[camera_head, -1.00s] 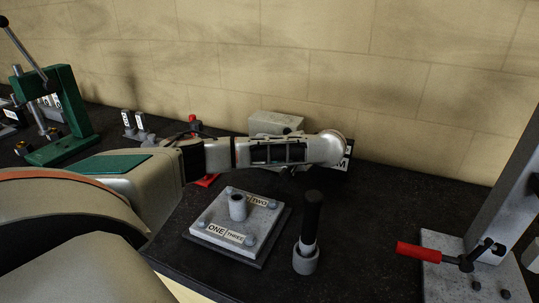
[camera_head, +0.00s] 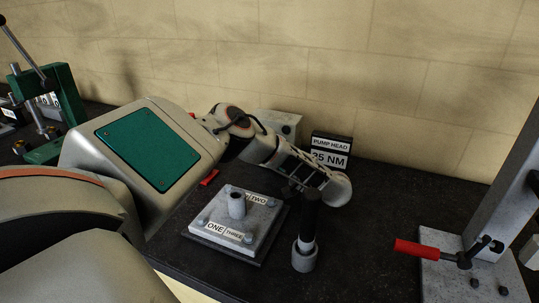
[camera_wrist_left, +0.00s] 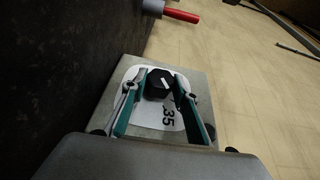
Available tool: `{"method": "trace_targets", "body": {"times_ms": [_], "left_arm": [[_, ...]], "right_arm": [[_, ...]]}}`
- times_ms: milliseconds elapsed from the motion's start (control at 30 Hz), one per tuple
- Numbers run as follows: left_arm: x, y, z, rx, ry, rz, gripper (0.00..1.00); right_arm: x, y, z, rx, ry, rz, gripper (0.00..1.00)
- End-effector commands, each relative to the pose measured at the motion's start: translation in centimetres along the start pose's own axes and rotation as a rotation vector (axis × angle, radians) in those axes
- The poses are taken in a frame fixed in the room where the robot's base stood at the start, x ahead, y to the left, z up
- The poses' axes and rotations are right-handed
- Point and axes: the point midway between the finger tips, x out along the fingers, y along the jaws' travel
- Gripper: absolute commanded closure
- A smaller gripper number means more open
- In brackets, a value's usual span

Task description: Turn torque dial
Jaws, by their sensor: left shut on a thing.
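The torque dial (camera_wrist_left: 158,84) is a black knob with a white pointer line. It sits on a white dial face (camera_wrist_left: 168,116) marked 35, on a grey housing (camera_wrist_left: 196,84), in the left wrist view. My left gripper (camera_wrist_left: 158,80) has a finger on each side of the knob and is shut on it. In the head view my left arm reaches in from the left, over the bench. I cannot make out the dial or the fingertips clearly there. My right gripper is not in view.
In front are a metal plate (camera_head: 222,215) marked ONE, TWO, THREE and an upright black-handled tool (camera_head: 310,218). A red-handled fixture (camera_head: 418,249) stands at right, a green press (camera_head: 68,92) at left.

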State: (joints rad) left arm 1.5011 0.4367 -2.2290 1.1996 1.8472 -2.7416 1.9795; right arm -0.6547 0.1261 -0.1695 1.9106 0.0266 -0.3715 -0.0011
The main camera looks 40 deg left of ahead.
Motion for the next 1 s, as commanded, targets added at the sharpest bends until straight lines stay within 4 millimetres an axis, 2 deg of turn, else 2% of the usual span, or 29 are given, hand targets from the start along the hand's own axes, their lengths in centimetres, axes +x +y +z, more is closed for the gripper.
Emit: {"method": "trace_targets", "body": {"times_ms": [700, 733, 767, 800, 1000], "left_arm": [[0.03, -0.18, -0.14, 0.019, 0.003, -0.054, 0.93], [0.03, -0.18, -0.14, 0.019, 0.003, -0.054, 0.66], [0.03, -0.18, -0.14, 0.019, 0.003, -0.054, 0.58], [0.02, -0.17, -0.13, 0.019, 0.003, -0.054, 0.54], [0.01, -0.03, -0.07, 0.02, 0.001, -0.051, 0.54]], "right_arm": [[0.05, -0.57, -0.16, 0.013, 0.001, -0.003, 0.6], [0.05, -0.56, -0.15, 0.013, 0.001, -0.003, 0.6], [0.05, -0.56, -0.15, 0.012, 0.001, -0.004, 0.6], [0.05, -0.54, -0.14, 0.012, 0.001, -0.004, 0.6], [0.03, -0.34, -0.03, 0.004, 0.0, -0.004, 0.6]]}}
